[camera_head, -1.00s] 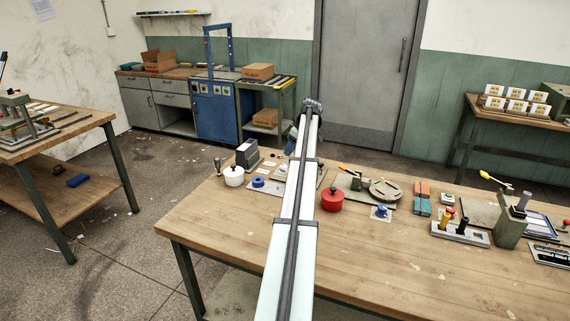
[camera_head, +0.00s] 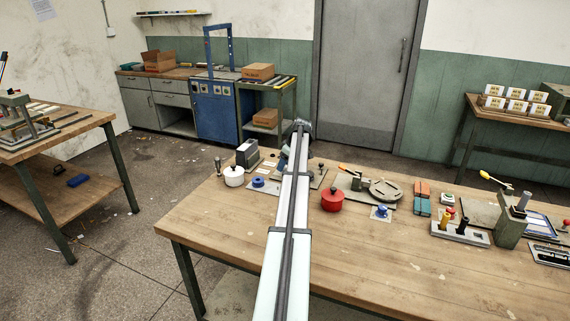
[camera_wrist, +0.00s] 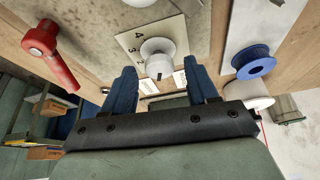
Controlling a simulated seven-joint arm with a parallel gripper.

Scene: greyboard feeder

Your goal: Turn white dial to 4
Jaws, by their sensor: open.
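The white dial (camera_wrist: 158,58) shows in the wrist view, a round white knob with a dark mark on its near side. It stands on a pale plate (camera_wrist: 185,33) with printed numbers; 4, 3 and 2 are readable left of the dial. The dark mark points toward the bottom of the picture, away from the 4. My gripper (camera_wrist: 162,76) is open, with its two blue fingers apart on either side below the dial. I cannot tell whether they touch it. In the head view my arm hides the dial and most of the gripper.
A red lever (camera_wrist: 52,52) stands left of the plate in the wrist view. A blue spool (camera_wrist: 254,63) lies to the right. In the head view a red lidded pot (camera_head: 332,199) and a white one (camera_head: 233,176) stand beside my arm. The front tabletop (camera_head: 400,275) is clear.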

